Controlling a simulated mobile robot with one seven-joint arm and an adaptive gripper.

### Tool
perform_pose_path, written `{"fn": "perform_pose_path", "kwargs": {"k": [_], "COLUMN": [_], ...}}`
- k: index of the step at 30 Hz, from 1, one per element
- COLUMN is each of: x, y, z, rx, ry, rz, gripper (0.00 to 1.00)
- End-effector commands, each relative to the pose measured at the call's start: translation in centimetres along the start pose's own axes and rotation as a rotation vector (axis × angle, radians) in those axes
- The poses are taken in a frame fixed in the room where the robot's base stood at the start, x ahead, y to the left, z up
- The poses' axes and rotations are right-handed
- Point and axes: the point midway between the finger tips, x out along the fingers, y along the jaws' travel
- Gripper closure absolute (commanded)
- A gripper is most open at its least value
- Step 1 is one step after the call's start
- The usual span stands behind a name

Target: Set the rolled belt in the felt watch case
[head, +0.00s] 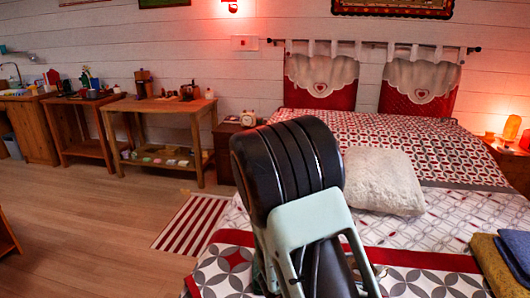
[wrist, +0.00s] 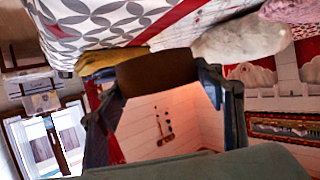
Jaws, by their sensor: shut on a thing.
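My gripper (wrist: 160,78) shows in the wrist view, its two dark fingers shut on a brown rolled belt (wrist: 158,70). The belt spans the gap between the fingertips as a short dark-brown band, held up clear of the bed. In the head view my arm's black and pale green links fill the middle, and the gripper and belt cannot be made out there. I cannot pick out the felt watch case in either view.
The bed (head: 440,215) carries a white cushion (head: 383,180) and folded mustard (head: 492,262) and blue (head: 517,247) cloths at right. A wooden side table (head: 165,105) with small items stands at left. A nightstand with an alarm clock (head: 248,119) is beside the bed. Floor at left is open.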

Motion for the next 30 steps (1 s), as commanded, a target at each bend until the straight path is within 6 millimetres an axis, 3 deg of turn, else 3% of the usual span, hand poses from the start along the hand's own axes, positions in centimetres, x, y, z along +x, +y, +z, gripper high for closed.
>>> {"fn": "perform_pose_path", "kwargs": {"k": [6,12,21,30], "x": [-0.6,-2.5,-6.1,-9.0], "y": [-7.0,-11.9,-15.8,-16.9], "z": [-3.2,-5.8,-8.5,-10.1], "rx": [-0.099,-0.19,-0.302,-0.385], "ry": [0.004,0.007,0.009,0.011], "rz": [-0.254,-0.473,-0.742,-0.939], "gripper": [0.67,0.67,0.67,0.67]}}
